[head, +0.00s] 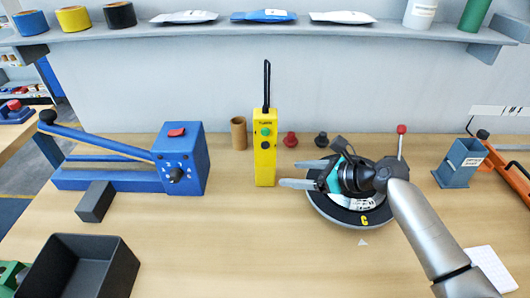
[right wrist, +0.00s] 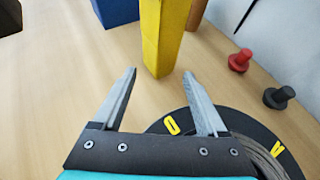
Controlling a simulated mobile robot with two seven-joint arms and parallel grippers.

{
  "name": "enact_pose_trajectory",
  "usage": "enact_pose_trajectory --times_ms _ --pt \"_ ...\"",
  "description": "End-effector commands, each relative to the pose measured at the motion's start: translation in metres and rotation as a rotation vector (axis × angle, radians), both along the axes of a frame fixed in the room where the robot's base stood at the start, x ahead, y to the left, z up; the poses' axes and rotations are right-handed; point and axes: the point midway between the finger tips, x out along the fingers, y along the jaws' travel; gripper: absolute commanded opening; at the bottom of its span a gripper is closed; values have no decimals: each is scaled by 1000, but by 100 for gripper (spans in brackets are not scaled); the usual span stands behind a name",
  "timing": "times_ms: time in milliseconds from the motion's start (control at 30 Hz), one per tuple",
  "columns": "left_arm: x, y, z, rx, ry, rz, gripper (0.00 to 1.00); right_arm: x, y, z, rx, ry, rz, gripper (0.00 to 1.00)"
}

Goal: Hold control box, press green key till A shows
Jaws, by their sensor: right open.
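The yellow control box (head: 265,160) stands upright on the table, with a black cable or strap rising from its top. Its green key (head: 266,132) is high on the front face. My right gripper (head: 292,173) is open and empty, its fingers pointing at the box from the right, just short of it. In the right wrist view the lower part of the box (right wrist: 164,40) stands beyond the fingertips. The dark turntable (head: 330,212) lies under my right gripper and bears a yellow C (head: 364,221) at its front, facing a white triangle (head: 362,242) on the table. My left gripper is not in view.
A blue lever device (head: 185,160) stands at left, with a dark block (head: 95,202) and a black bin (head: 75,268) in front. A cardboard tube (head: 239,133) and red and black knobs (head: 290,139) stand near the box. The table front centre is clear.

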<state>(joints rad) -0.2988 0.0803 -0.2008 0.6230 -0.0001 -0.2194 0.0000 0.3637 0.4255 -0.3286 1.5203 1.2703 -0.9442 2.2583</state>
Motion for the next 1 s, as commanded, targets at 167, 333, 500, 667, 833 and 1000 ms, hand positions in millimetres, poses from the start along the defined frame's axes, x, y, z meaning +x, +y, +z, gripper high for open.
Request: enact_pose_trajectory --times_ms 167,333,500,667,833,1000 --pt "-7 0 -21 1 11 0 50 8 12 -12 0 -2 2 75" --pt "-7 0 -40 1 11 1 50 17 26 -21 0 -3 2 75" --pt "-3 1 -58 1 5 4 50 26 39 -29 -1 -3 3 75" --pt "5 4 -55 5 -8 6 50 35 53 -34 1 1 0 75" --pt "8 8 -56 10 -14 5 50 43 65 -42 0 0 2 75" --pt "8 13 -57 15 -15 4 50 46 69 -46 -2 0 2 75"
